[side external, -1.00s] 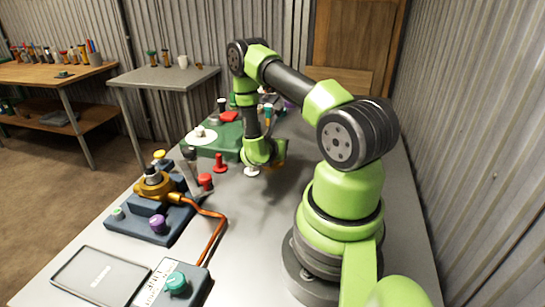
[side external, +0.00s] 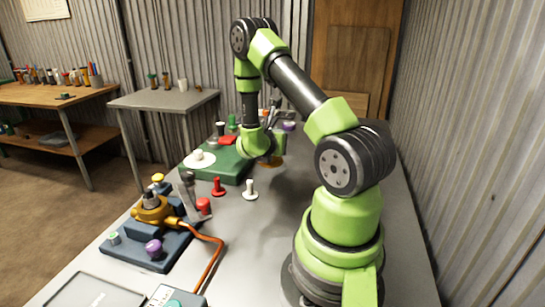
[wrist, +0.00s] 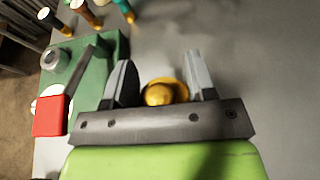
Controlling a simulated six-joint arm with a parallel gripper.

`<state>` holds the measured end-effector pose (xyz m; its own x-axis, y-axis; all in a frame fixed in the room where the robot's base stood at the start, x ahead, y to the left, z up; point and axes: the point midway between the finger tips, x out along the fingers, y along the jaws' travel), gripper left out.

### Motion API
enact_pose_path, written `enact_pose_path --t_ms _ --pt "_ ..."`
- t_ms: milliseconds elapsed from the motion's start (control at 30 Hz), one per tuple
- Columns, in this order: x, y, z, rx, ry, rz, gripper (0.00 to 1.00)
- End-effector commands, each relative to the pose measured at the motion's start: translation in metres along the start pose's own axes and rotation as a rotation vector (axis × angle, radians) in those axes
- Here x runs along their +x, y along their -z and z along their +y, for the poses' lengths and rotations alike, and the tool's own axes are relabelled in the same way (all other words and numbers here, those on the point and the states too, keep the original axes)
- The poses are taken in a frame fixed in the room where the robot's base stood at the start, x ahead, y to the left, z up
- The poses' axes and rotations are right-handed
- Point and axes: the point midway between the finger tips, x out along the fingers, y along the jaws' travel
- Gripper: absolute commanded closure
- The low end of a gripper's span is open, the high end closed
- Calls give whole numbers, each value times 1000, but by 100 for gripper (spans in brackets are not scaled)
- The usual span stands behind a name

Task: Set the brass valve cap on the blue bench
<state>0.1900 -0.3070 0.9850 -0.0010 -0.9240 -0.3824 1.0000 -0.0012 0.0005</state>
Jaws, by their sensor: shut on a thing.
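The brass valve cap (wrist: 165,93) is a round golden piece between the two fingers of my gripper (wrist: 160,72) in the wrist view. In the side view my gripper (side external: 268,155) is shut on it above the grey worktop, and a bit of the brass colour (side external: 270,162) shows below the green wrist. The blue bench (side external: 128,249) is the dark blue stepped base at the left front. It bears a brass valve body (side external: 154,210), a purple knob (side external: 154,248) and a green-topped knob (side external: 114,237). My gripper is well behind and to the right of it.
A white peg (side external: 250,191) and a red peg (side external: 218,187) stand on the worktop (side external: 262,225) between gripper and bench. A green base (side external: 228,168) with a white disc (side external: 199,160) lies left of the gripper. An orange hose (side external: 213,259) curves from the valve.

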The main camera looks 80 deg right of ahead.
Motion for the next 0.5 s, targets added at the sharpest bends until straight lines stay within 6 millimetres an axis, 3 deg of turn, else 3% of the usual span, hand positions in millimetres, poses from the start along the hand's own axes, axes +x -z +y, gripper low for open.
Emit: enact_pose_path --t_ms 333,500 --pt "-9 -22 6 -8 -26 -1 81" --pt "-23 -47 48 -82 -216 -8 81"
